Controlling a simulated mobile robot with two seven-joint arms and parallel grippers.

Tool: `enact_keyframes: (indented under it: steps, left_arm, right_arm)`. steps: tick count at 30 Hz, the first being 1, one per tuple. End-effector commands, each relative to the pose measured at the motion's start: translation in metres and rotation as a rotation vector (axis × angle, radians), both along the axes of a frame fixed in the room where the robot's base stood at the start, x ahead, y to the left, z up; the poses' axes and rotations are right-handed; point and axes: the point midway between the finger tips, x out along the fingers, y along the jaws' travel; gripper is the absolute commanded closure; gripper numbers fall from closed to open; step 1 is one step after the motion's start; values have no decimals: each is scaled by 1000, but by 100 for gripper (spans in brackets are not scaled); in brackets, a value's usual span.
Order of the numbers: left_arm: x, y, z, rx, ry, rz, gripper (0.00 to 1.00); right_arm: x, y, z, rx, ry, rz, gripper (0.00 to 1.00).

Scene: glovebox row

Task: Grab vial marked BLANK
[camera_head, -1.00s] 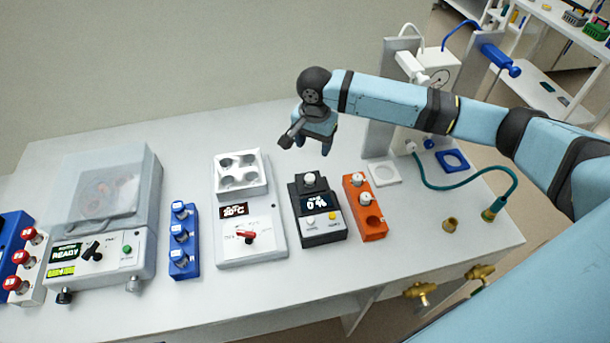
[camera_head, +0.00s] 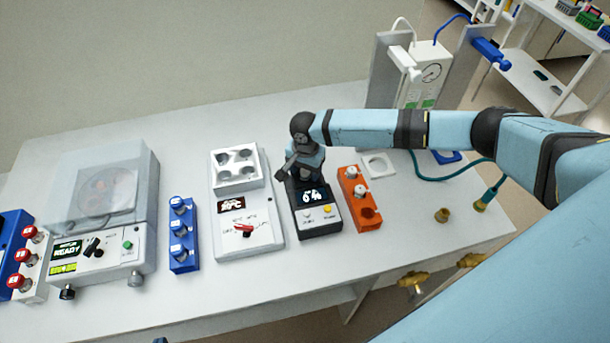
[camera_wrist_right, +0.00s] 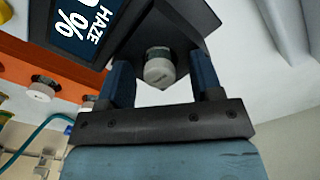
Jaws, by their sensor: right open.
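A vial with a white cap (camera_wrist_right: 160,70) stands in the dark haze meter (camera_head: 318,215), which also shows in the wrist view (camera_wrist_right: 135,35). Its marking is too small to read. My right gripper (camera_head: 303,180) is over the back of the meter. In the wrist view its open fingers (camera_wrist_right: 162,84) are on either side of the capped vial, with gaps visible. In the head view the gripper hides this vial. An orange rack (camera_head: 372,224) right of the meter holds two white-capped vials (camera_head: 351,173) and an empty front hole. No BLANK label is readable.
Brass fittings (camera_head: 442,215) and a teal hose (camera_head: 435,187) are to the right. The front table strip is clear.

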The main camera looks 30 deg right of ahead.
Motion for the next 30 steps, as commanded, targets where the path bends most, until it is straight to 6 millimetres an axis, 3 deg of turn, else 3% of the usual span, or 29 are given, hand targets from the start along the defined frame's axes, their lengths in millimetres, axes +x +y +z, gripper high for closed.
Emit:
enact_keyframes:
  steps: [4, 11, 12, 23, 30]
  left_arm:
    - [-3, 0, -2, 0, 6, 1, 100]
    - [-7, 0, -4, 0, 14, 1, 100]
    - [-7, 0, -4, 0, 14, 1, 100]
    - [-4, 0, -3, 0, 8, 1, 100]
    - [2, 0, -4, 1, -3, 0, 100]
  right_arm:
    - [0, 0, 0, 0, 0, 0, 41]
    - [0, 0, 0, 0, 0, 0, 91]
    - [0, 0, 0, 0, 0, 0, 94]
    - [0, 0, 4, 1, -1, 0, 94]
    - [0, 0, 32, 1, -3, 1, 94]
